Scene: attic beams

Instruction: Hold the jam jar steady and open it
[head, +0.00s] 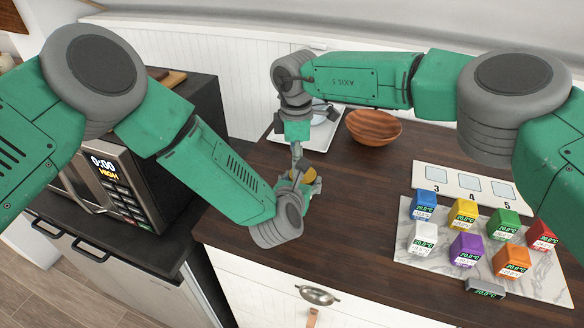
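The jam jar (297,175) shows only as a small golden patch on the dark wooden counter, mostly hidden by my two grippers. My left gripper (308,184) reaches in from the front left and is at the jar's side, close around it. My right gripper (297,157) points down from above, right over the jar's top. The fingers of both are small and overlap, so I cannot tell whether either is shut on the jar or its lid.
A wooden bowl (373,127) stands behind to the right, near a white plate (322,116). Several coloured cubes with displays stand on a marble board (412,243) at the right, before a numbered white card (463,181). A microwave (150,190) is at the left. Counter between jar and board is clear.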

